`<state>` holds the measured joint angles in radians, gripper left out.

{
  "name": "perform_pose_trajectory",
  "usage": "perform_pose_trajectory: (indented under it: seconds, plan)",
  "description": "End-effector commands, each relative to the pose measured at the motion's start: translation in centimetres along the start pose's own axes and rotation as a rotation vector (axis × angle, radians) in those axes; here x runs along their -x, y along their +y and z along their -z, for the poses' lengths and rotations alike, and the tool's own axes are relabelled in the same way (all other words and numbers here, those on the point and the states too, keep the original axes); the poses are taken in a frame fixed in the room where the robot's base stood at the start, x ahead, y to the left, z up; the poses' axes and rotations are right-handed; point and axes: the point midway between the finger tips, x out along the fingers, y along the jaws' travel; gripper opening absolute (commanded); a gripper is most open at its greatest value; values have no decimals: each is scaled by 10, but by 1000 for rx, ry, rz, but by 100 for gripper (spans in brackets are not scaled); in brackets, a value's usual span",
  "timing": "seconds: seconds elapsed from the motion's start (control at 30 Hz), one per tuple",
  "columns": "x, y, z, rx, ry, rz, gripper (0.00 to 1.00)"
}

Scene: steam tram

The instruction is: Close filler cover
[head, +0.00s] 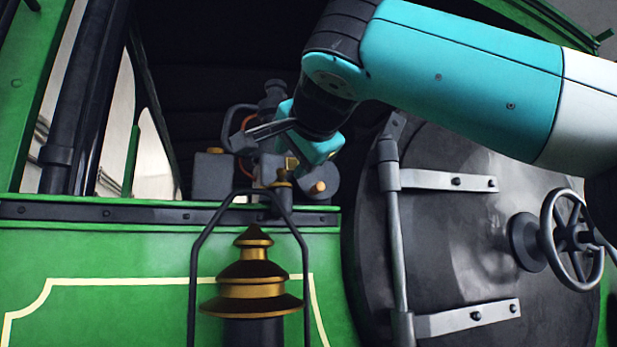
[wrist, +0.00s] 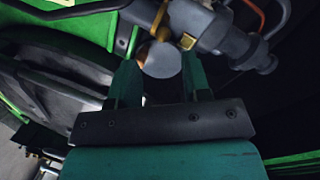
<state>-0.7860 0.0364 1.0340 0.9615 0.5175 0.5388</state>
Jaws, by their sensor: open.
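My gripper (head: 304,136) reaches in from the upper right, over a cluster of dark grey fittings in the cab opening. In the wrist view its two green fingers (wrist: 160,78) are apart. A smooth grey rounded part (wrist: 161,60) with a brass knob beside it shows at the gap between the fingertips; contact cannot be told. It seems to be the grey disc (head: 327,176) with a brass knob (head: 318,186) below my gripper in the head view. This may be the filler cover, but I cannot tell for sure, nor whether it is open. My gripper partly hides the fittings.
A black and brass lamp (head: 252,285) with a tall wire handle stands in front of the green panel (head: 110,270). The round dark door (head: 470,240) with a handwheel (head: 570,235) is at the right. Window posts (head: 75,120) stand at the left.

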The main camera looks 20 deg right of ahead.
Motion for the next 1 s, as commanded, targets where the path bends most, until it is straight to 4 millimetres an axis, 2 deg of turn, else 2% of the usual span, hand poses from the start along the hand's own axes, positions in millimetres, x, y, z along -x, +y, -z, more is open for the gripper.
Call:
perform_pose_trajectory:
  seconds: [0.1,0.3,0.5,0.77,0.97,1.0]
  plan:
    - [-26,-1,2,3,-4,-6,44]
    - [-56,-1,0,-4,-13,-7,44]
    - [-69,0,-3,-9,-17,-6,44]
    - [-70,0,-4,-9,-17,-4,44]
    - [-70,0,-4,-8,-17,-5,0]
    - [-71,0,-5,-7,-17,-6,0]
